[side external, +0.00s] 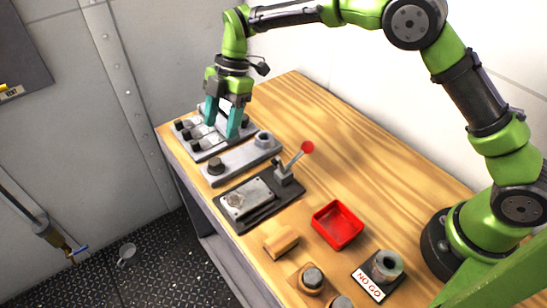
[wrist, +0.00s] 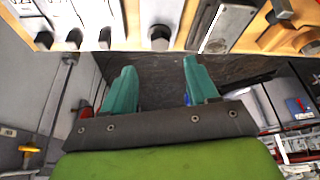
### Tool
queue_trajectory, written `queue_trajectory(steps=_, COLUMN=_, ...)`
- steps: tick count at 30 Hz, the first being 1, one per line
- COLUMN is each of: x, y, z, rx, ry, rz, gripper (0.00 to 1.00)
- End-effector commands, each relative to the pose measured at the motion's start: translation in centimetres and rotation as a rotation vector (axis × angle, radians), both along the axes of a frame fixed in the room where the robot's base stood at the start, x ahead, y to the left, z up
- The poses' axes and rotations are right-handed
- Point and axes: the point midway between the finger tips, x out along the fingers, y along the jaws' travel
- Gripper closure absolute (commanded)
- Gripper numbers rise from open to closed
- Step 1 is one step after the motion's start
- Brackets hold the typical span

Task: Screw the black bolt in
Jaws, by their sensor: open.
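A dark bolt-like part with a thick round head (side external: 215,166) stands on the near end of a grey bar-shaped plate (side external: 236,160). In the wrist view a dark round head (wrist: 159,37) shows at the top middle; it looks like the same part. A grey ring-like part (side external: 263,138) sits at the plate's other end. My gripper (side external: 221,124) points down over the far panel, its teal fingers apart with nothing seen between them. In the wrist view my gripper (wrist: 158,70) is also open. Whether the fingertips touch the panel, I cannot tell.
The far panel (side external: 204,144) carries several small black knobs. A dark fixture (side external: 262,215) with a red-knobbed lever (side external: 307,147) stands nearer. A red tray (side external: 337,226), a wooden block (side external: 281,242) and a NO GO block (side external: 369,284) follow. The table's back right is clear.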

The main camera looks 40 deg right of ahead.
Motion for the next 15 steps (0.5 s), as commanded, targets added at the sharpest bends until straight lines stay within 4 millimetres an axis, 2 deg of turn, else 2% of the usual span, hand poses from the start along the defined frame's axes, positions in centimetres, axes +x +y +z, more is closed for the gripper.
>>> queue_trajectory(steps=1, x=-0.2, y=0.5, z=-1.2, rx=-0.003, ry=0.005, rz=0.001, gripper=0.41)
queue_trajectory(steps=6, x=-0.6, y=1.8, z=-4.5, rx=-0.002, ry=0.004, rz=0.001, gripper=0.41)
queue_trajectory(steps=9, x=-0.7, y=2.4, z=-6.0, rx=-0.003, ry=0.002, rz=0.001, gripper=0.41)
queue_trajectory(steps=15, x=-0.8, y=3.1, z=-7.7, rx=-0.001, ry=0.000, rz=-0.001, gripper=0.41)
